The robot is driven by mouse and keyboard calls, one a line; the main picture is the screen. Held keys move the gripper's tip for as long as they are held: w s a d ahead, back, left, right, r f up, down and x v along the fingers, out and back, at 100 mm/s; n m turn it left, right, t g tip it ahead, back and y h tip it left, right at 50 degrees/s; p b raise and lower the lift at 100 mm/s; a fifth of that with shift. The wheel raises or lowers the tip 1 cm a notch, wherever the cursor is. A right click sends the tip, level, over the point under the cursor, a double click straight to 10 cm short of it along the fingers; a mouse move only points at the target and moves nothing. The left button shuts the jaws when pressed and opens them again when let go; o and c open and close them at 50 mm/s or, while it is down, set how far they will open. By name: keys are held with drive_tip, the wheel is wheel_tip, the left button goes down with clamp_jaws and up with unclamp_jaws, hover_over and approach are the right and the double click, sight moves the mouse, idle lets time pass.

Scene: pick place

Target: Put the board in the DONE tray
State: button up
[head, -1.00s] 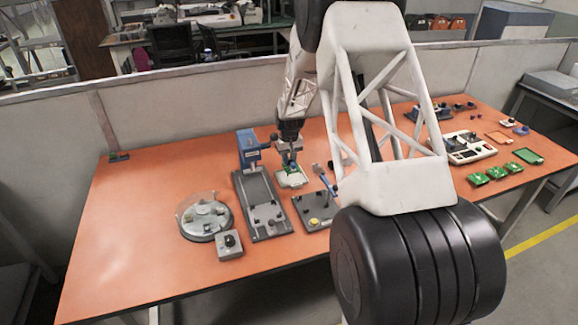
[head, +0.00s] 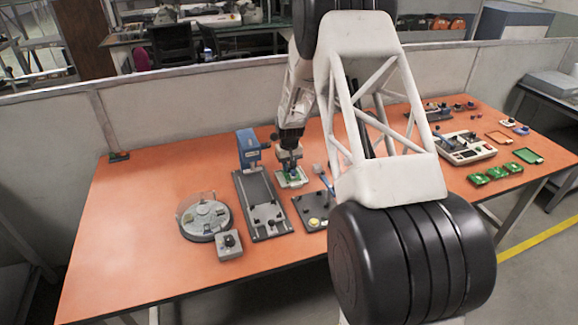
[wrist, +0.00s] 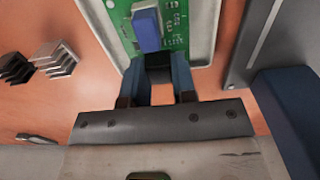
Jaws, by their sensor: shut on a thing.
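The green board (wrist: 178,28) with a blue block on it shows at the top of the wrist view. My gripper (wrist: 157,68) has its two blue fingers at the board's near end, shut on it around a dark part. The board lies over a pale tray (wrist: 203,42), inside its rim in this view; whether it touches the tray floor I cannot tell. In the head view my gripper (head: 291,172) is low over the small pale tray (head: 303,181), with a bit of green board (head: 284,178) showing. I cannot read a DONE label.
A blue-headed press (head: 248,150) on a grey base stands just left of the tray. A dark fixture plate (head: 310,212) is in front, and a round clear dish (head: 203,214) is at left. Several green boards (head: 477,180) lie at right.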

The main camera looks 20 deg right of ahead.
drive_tip(key=shift+f, duration=0.1)
drive_tip(key=o, duration=0.8)
wheel_tip(320, 180, up, 12)
idle(0.5)
drive_tip(key=shift+r, duration=0.25)
idle(0.4)
